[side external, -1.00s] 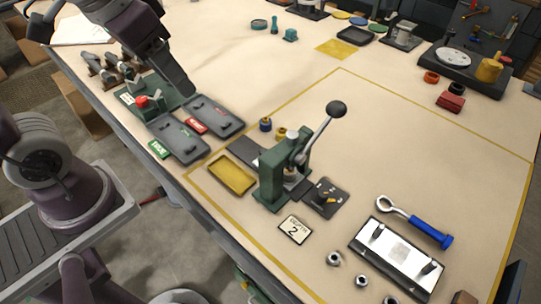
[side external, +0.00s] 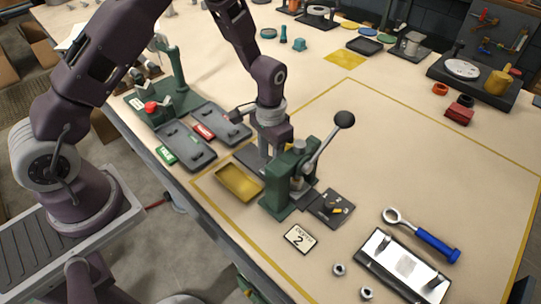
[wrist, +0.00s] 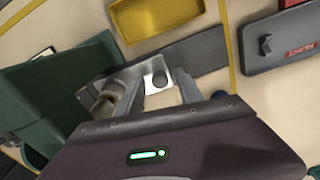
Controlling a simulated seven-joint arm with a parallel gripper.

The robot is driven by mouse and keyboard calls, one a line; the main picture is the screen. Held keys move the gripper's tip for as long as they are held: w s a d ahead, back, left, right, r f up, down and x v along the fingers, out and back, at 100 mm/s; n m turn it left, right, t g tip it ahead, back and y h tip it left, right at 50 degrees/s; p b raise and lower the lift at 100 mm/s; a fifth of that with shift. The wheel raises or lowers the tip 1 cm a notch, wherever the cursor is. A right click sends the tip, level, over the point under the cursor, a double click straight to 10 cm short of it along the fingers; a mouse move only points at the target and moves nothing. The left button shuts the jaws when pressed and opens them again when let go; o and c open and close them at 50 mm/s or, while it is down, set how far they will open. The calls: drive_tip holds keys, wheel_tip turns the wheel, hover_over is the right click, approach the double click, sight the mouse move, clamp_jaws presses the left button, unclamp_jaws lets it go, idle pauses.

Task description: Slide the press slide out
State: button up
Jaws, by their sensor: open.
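The green press (side external: 283,185) stands on the bench, its lever with the black ball knob (side external: 344,119) raised. A flat dark strip (side external: 248,158), apparently the press slide or its track, runs out from the press's far left side. It also shows in the wrist view (wrist: 200,52). My gripper (wrist: 155,90) is low over this strip, close beside the press. Its fingers are apart, with a pale metal piece bearing a dark round spot (wrist: 157,79) visible between them. I cannot tell if the fingers touch it. In the side view the fingertips are mostly hidden behind the press.
A yellow tray (side external: 240,183) lies left of the press. A dark plate (side external: 332,208) and a number 2 card (side external: 299,238) are on the near side. The bench centre right is clear.

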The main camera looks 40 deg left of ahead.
drive_tip(key=shift+f, duration=0.2)
clamp_jaws()
idle(1.3)
